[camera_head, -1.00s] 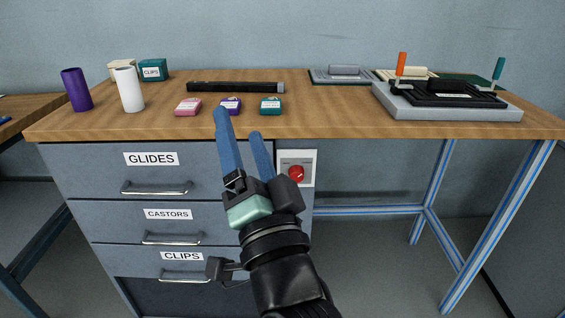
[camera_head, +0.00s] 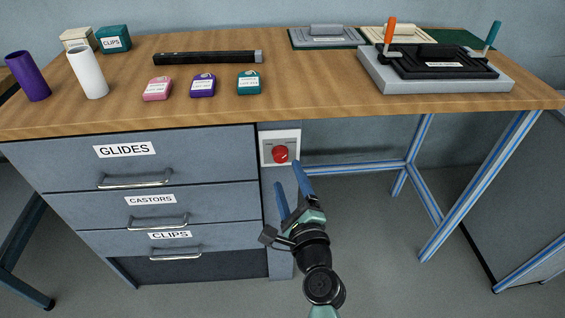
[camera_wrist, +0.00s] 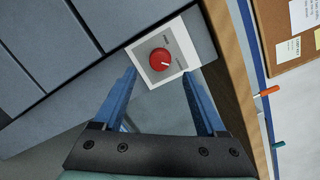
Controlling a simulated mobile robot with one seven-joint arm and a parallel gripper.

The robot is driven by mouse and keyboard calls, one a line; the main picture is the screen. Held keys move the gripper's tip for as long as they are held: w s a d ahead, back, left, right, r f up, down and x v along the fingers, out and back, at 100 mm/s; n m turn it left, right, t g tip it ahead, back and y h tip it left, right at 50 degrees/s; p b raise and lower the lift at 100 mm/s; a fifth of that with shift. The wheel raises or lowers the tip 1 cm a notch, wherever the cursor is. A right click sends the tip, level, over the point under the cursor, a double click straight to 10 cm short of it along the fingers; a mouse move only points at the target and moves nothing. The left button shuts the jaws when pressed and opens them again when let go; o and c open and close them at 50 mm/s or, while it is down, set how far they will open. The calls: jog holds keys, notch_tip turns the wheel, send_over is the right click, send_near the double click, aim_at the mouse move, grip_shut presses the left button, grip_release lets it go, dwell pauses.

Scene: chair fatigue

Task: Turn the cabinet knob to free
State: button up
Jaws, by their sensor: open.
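The cabinet knob is a red round knob (camera_head: 280,153) on a white square plate (camera_head: 267,148) at the cabinet's right side, just under the tabletop. In the wrist view the red knob (camera_wrist: 160,59) shows a white pointer line, with small dark lettering on the plate (camera_wrist: 183,54) too small to read. My gripper (camera_head: 289,176) is open and empty, with its two blue fingers just below the plate in the head view. In the wrist view my gripper (camera_wrist: 159,75) has its fingertips on either side of the plate's lower part, apparently short of the knob.
The cabinet has drawers labelled GLIDES (camera_head: 125,166), CASTORS (camera_head: 156,212) and CLIPS (camera_head: 175,250), all with protruding handles. The wooden tabletop (camera_head: 310,95) overhangs above the knob. A blue-striped table leg (camera_head: 478,185) stands at right. Floor between is clear.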

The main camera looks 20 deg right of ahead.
aim_at(281, 159)
jog(key=shift+w+d+b, duration=0.2)
jog(key=shift+w+b, duration=0.05)
jog(key=shift+w, duration=1.2)
jog(key=shift+w+d+b, duration=0.2)
jog(key=shift+w+b, duration=0.05)
jog(key=shift+w, duration=1.2)
grip_shut()
